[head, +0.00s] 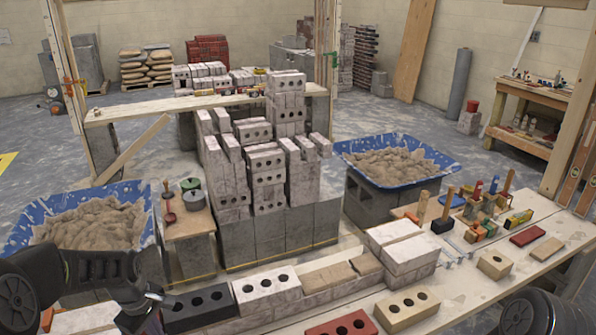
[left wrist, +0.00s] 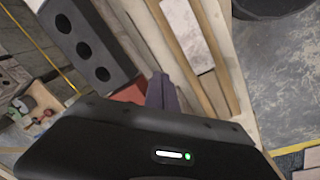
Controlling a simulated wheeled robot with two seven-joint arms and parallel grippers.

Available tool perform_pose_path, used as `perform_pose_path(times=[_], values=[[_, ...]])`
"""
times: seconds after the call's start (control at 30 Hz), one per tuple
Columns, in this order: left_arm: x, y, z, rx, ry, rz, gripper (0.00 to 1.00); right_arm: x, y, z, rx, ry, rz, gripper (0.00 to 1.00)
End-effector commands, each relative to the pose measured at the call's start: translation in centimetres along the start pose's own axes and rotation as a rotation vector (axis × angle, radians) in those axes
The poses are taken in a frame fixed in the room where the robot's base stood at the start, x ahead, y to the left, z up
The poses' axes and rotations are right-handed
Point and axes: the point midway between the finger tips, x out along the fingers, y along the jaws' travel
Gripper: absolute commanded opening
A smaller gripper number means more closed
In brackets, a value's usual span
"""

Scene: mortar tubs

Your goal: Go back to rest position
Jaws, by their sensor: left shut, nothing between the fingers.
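My left arm comes in at the lower left of the head view. Its gripper (head: 152,318) is low at the near edge of the bench, just left of a dark three-hole brick (head: 203,308). In the left wrist view the fingers (left wrist: 164,90) are together with nothing between them. The dark brick also shows there (left wrist: 88,45), beside the fingers, and part of a red brick (left wrist: 130,93) lies next to them. I cannot tell whether the fingers touch anything. My right gripper is out of view; only a black part of my right arm shows at the lower right.
The bench (head: 462,300) carries several bricks and, at right, tools. Two blue mortar tubs (head: 142,190) (head: 440,157) stand beyond it, either side of a stepped brick stack (head: 268,170). A small stand (head: 190,224) holding pots is near the left tub.

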Motion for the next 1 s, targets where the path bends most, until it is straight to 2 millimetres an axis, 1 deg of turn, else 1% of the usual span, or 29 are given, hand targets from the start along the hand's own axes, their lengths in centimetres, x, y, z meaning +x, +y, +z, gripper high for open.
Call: perform_pose_path(times=[0.07,0.17,0.23,0.3,0.37,0.4,0.43,0.47,0.5,0.57,0.6,0.67,0.7,0.8,0.83,0.9,1.0], values=[[0.6,0.9,0.6,0.082,0.006,0.045,0.0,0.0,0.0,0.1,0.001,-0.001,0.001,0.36],[2.1,2.2,2.1,0.219,0.013,0.107,0.0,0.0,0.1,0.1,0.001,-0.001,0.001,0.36],[3.8,3.0,4.1,0.335,0.015,0.151,0.0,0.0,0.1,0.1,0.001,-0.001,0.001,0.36],[5.8,3.4,6.5,0.456,0.015,0.192,0.0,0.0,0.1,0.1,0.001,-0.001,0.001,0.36],[7.7,3.5,9.1,0.563,0.012,0.223,0.0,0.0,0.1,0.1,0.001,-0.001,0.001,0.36],[9.1,3.2,11.1,0.637,0.006,0.242,0.0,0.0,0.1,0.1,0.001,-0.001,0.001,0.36],[10.1,2.9,12.7,0.693,0.003,0.256,0.0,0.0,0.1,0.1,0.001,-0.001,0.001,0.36],[11.2,2.3,14.5,0.748,-0.004,0.269,0.0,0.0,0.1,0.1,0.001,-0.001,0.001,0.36],[12.6,1.4,17.0,0.822,-0.014,0.283,0.0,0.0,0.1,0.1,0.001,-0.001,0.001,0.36],[14.5,-0.5,20.7,0.919,-0.034,0.3,0.0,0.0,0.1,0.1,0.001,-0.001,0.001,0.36],[15.4,-1.9,23.1,0.974,-0.052,0.307,0.0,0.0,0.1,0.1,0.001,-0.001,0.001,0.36],[16.6,-4.4,26.4,1.038,-0.086,0.31,0.0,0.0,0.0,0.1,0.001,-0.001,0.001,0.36],[17.1,-6.0,28.4,1.067,-0.113,0.308,0.0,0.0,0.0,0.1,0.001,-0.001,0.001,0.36],[17.9,-9.8,32.4,1.094,-0.192,0.289,0.0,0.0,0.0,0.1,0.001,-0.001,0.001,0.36],[18.0,-10.9,33.3,1.098,-0.219,0.279,0.0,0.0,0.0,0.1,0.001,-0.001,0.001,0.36],[18.1,-12.8,35.0,1.104,-0.269,0.261,0.0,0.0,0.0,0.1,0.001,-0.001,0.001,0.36],[18.3,-14.2,36.4,1.112,-0.313,0.248,0.0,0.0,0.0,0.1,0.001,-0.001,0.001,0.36]])
